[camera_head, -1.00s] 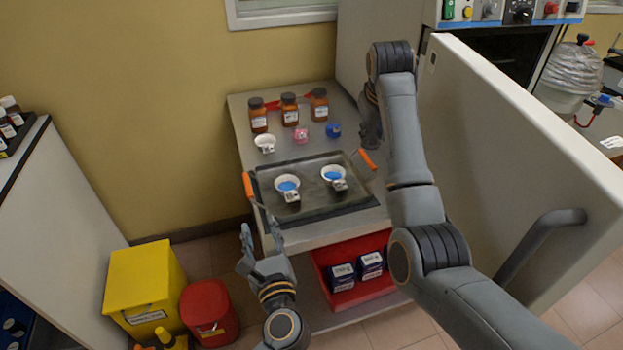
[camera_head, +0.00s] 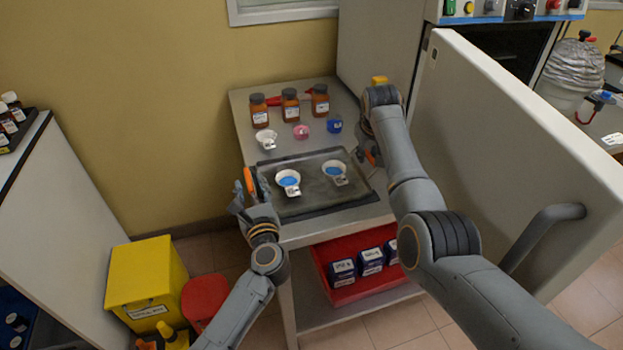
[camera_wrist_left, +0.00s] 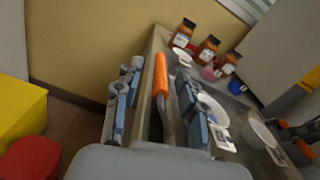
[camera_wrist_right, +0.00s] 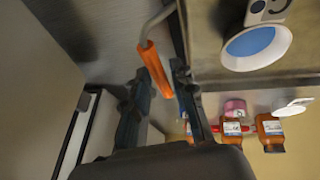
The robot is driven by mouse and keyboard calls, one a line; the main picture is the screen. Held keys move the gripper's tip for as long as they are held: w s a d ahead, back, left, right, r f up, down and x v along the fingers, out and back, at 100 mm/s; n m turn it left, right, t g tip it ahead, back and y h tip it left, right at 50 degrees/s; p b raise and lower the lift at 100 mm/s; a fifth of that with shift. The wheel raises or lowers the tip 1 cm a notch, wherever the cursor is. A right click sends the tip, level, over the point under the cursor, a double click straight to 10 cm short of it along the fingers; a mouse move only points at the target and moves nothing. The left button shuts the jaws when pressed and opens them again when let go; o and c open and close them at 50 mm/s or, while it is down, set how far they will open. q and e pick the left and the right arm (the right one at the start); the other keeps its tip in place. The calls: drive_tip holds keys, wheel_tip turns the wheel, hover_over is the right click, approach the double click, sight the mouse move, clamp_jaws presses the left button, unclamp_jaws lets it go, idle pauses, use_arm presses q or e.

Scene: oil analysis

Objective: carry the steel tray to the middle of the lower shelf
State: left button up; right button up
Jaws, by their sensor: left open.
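The steel tray (camera_head: 313,193) lies flat on top of the grey cart, with an orange handle at each end. Two white dishes of blue liquid, the left (camera_head: 288,180) and right (camera_head: 335,173), stand on it. My left gripper (camera_wrist_left: 157,75) is open, its fingers on either side of the left handle (camera_wrist_left: 161,76). My right gripper (camera_wrist_right: 158,78) is open at the right handle (camera_wrist_right: 152,68), which shows between its fingers. In the head view my right arm partly hides that gripper and handle. The cart's lower shelf (camera_head: 318,318) holds a red bin.
The red bin (camera_head: 350,292) holds several dark boxes. Three brown bottles (camera_head: 290,106) and small dishes stand behind the tray. A large open white door (camera_head: 500,160) is close to my right arm. Yellow (camera_head: 146,285) and red (camera_head: 204,298) bins stand on the floor at left.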

use_arm(q)
drive_tip(key=shift+w+a, duration=0.2)
drive_tip(key=shift+w, duration=0.45)
use_arm(e)
drive_tip(key=shift+w+f, duration=0.25)
drive_tip(key=shift+f, duration=0.4)
use_arm(q)
drive_tip(key=shift+c, duration=0.4)
use_arm(e)
drive_tip(key=shift+c, duration=0.4)
use_arm(q)
drive_tip(key=c, duration=0.3)
use_arm(e)
drive_tip(key=c, duration=0.3)
use_arm(q)
clamp_jaws()
use_arm(e)
clamp_jaws()
use_arm(q)
drive_tip(key=shift+r, duration=0.1)
use_arm(e)
drive_tip(key=shift+r, duration=0.1)
